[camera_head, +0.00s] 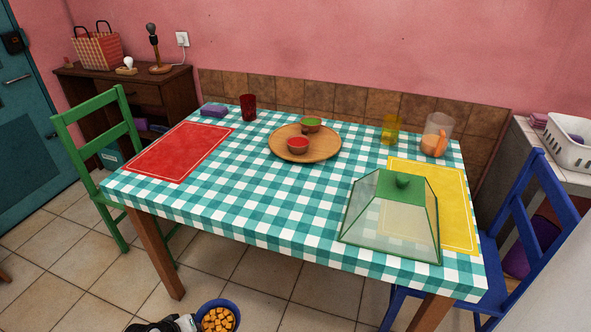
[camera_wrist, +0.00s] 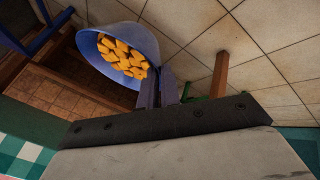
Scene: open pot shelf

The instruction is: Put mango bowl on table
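The mango bowl (camera_head: 233,305) is blue and filled with orange mango cubes. It is at the bottom edge of the head view, in front of and below the table (camera_head: 265,205), over the tiled floor. My gripper (camera_head: 197,322) is at its left side. In the wrist view the bowl (camera_wrist: 146,35) is at the fingertips, and my gripper (camera_wrist: 160,88) appears shut on its rim. The table has a teal and white checked cloth. The bowl's underside is hidden in the head view.
A red mat (camera_head: 180,150) lies on the table's left, and a yellow mat (camera_head: 455,205) on its right, partly under a green-topped glass cover (camera_head: 390,215). A wooden tray (camera_head: 325,147) holds two small bowls. The front middle is clear. Green (camera_head: 88,122) and blue (camera_head: 515,210) chairs flank the table.

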